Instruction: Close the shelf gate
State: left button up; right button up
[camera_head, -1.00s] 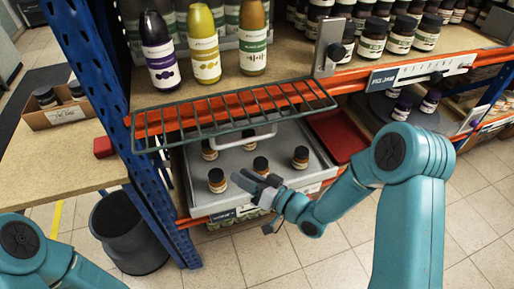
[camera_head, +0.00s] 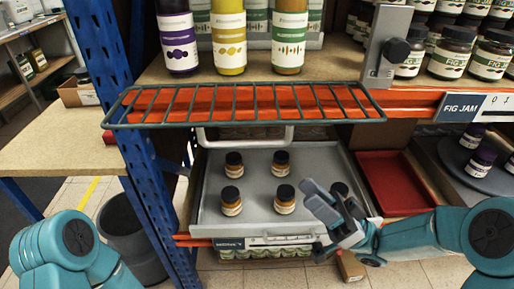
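The shelf gate (camera_head: 246,122) is a dark wire grid. It lies folded down, about level, in front of the upper shelf's orange edge, below several tall bottles (camera_head: 230,38). A metal latch bracket with a black knob (camera_head: 396,49) stands at the shelf edge to its right. My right gripper (camera_head: 312,212) is below the gate's right half, in front of the grey tray, and touches no part of the gate. Whether its fingers are apart is hard to make out. My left arm shows at lower left, and its gripper is not in view.
Below the gate, a grey tray (camera_head: 258,190) with a raised handle (camera_head: 245,138) holds several small jars. A red tray (camera_head: 397,182) lies to its right. A blue post (camera_head: 108,80) stands left, with a grey bin (camera_head: 122,228) beside it. Fig jam jars (camera_head: 452,52) fill the upper right.

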aim_at(247, 143)
jog(key=p+x, duration=0.1)
jog(key=x, duration=1.5)
jog(key=shift+a+r+p, duration=0.1)
jog(key=shift+a+p, duration=0.15)
jog(key=shift+p, duration=0.05)
jog(key=shift+s, duration=0.1)
grip_shut()
